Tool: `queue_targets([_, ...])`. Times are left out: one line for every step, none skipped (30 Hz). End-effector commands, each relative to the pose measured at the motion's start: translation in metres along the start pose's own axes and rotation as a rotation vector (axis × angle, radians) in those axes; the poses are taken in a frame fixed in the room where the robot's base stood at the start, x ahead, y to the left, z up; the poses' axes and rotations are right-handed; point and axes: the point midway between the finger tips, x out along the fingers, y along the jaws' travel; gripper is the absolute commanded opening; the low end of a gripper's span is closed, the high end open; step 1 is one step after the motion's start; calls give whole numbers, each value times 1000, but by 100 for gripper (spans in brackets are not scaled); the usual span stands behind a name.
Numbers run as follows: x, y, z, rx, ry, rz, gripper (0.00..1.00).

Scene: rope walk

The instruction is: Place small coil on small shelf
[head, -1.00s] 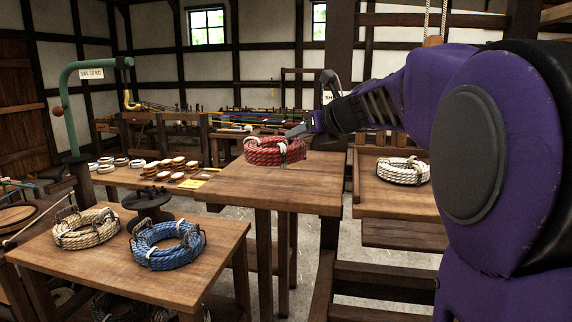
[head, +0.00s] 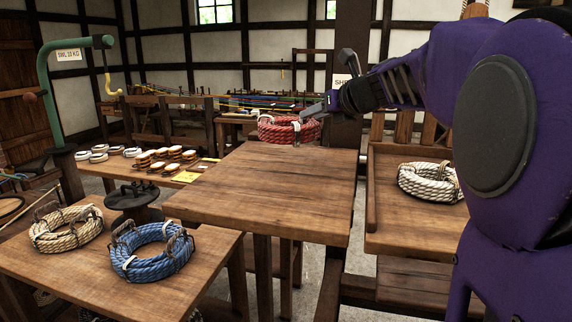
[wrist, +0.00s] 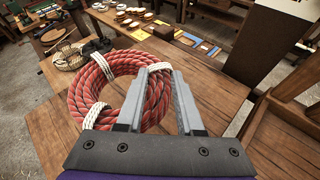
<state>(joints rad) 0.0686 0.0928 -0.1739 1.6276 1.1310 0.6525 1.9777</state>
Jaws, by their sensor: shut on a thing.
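My gripper (head: 314,110) is shut on a red rope coil (head: 278,130) with white bindings. In the wrist view the two fingers (wrist: 160,78) straddle the near right part of the coil's ring (wrist: 78,95). The coil appears held just above the far part of the middle wooden table (head: 260,190). A wooden shelf with a raised edge (head: 385,235) stands to the right, and a white coil (head: 428,182) lies on it. I cannot tell whether this is the small shelf.
A blue coil (head: 152,250) and a tan coil (head: 67,229) lie on the front left table (head: 75,275) beside a dark round stand (head: 133,197). A green hook post (head: 45,90) rises behind them. The middle tabletop is clear.

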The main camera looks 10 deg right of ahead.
Motion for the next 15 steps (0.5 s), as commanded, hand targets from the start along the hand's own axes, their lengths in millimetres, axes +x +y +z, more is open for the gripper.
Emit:
queue_targets([4, -1, -11, 2, 0, 1, 0])
queue_targets([7, -2, -16, 3, 0, 1, 0])
queue_targets([10, -2, -23, 2, 1, 1, 0])
queue_targets([11, -3, -28, 3, 1, 1, 0])
queue_targets([13, -4, -31, 3, 0, 1, 0])
queue_targets([15, -4, -35, 2, 0, 1, 0])
queue_targets([16, -4, -38, 2, 0, 1, 0])
queue_targets([16, -5, -39, 3, -1, 0, 0])
queue_targets([17, -5, -42, 2, -1, 0, 0])
queue_targets([18, -5, -44, 2, -1, 0, 0])
queue_targets([20, -6, -48, 2, -1, 0, 0])
queue_targets([22, -7, -54, 2, -1, 0, 0])
queue_targets([25, -7, -59, 3, 0, 1, 0])
queue_targets([27, -8, -64, 3, 1, 1, 0])
queue_targets([29, -9, -71, 3, 1, 1, 0])
